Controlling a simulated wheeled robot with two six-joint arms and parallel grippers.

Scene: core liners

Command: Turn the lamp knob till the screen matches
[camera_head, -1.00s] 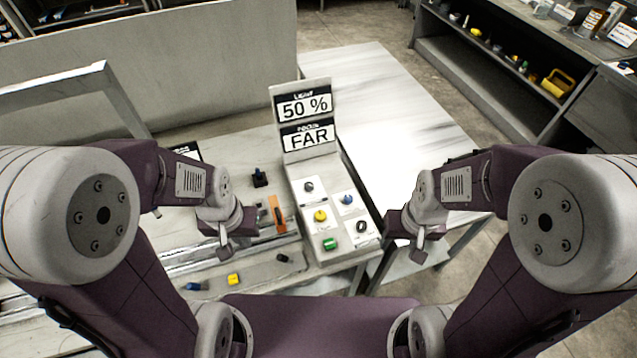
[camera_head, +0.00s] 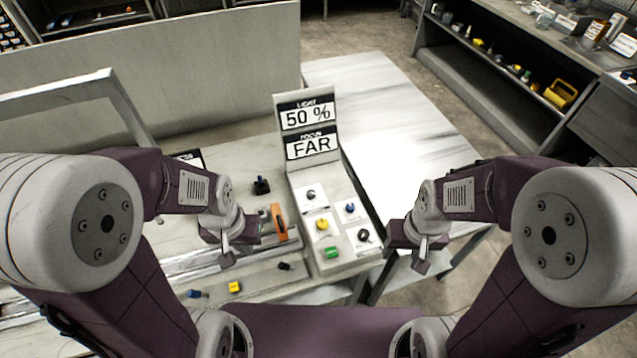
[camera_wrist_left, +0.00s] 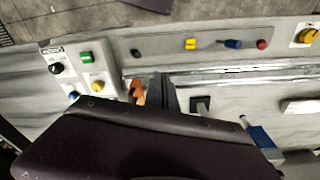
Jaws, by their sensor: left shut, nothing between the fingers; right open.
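A grey control panel (camera_head: 298,228) stands on the bench between my grippers. Its upright screen (camera_head: 308,130) reads LIGHT 50 % and FOCUS FAR. The panel carries a dark grey knob (camera_head: 311,195), a blue knob (camera_head: 350,208), a yellow knob (camera_head: 322,225), a black knob (camera_head: 364,236) and a green button (camera_head: 332,252). Their labels are too small to read, so I cannot tell which is the lamp knob. My left gripper (camera_head: 227,258) is shut and empty, left of the panel. My right gripper (camera_head: 421,264) is open and empty, right of it. Neither touches a knob.
An orange-handled tool (camera_head: 279,222) and a black knob piece (camera_head: 261,186) lie left of the panel. A white table (camera_head: 390,110) behind is clear.

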